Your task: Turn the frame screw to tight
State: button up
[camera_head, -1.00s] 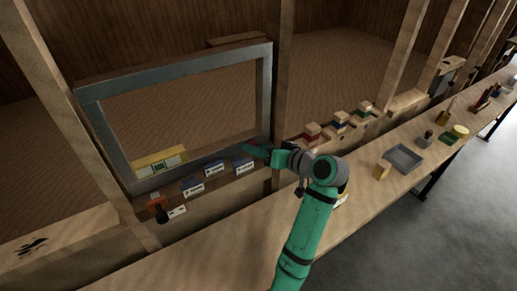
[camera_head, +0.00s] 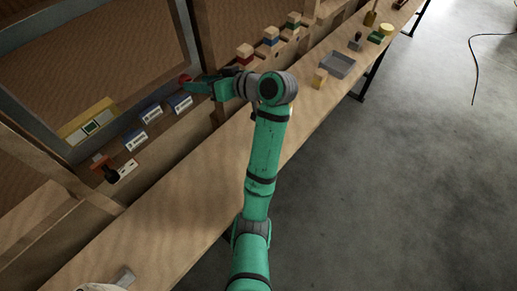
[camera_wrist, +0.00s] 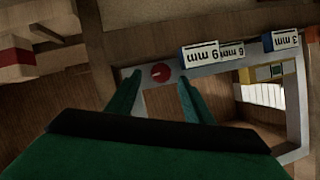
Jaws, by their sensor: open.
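The frame screw (camera_wrist: 160,72) is a round red knob with a pale line on its face. In the head view the red screw (camera_head: 185,79) shows just beyond my fingertips. My gripper (camera_wrist: 160,80) is open and empty, with one green finger on each side of the screw in the wrist picture. I cannot tell whether the fingers touch it. In the head view my gripper (camera_head: 196,85) reaches left to the frame's corner.
Blue blocks marked in millimetres (camera_head: 150,112) stand on the ledge below the frame, near a yellow level-like box (camera_head: 88,121). An orange-and-black item (camera_head: 105,166) lies farther left. Coloured blocks (camera_head: 270,37) and a grey tray (camera_head: 337,65) are to the right. The near bench is mostly clear.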

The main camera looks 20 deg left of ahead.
jog(key=v, duration=0.7)
jog(key=shift+s+d+f+m+t+h, duration=0.7)
jog(key=shift+d+f+m+t, duration=1.1)
jog(key=shift+f, duration=2.3)
jog(key=shift+s+d+f+m+t+h, duration=0.25)
jog(key=shift+d+f+m+t+h, duration=0.8)
jog(key=shift+d+f, duration=2.15)
jog(key=shift+s+d+f+m+t+h, duration=0.5)
jog(key=shift+d+f+m+t+h, duration=1.05)
jog(key=shift+f, duration=3.4)
jog(key=shift+a+f+m+g+y, duration=0.1)
jog(key=shift+a+m+g+y, duration=0.15)
jog(key=shift+m+g+y, duration=0.25)
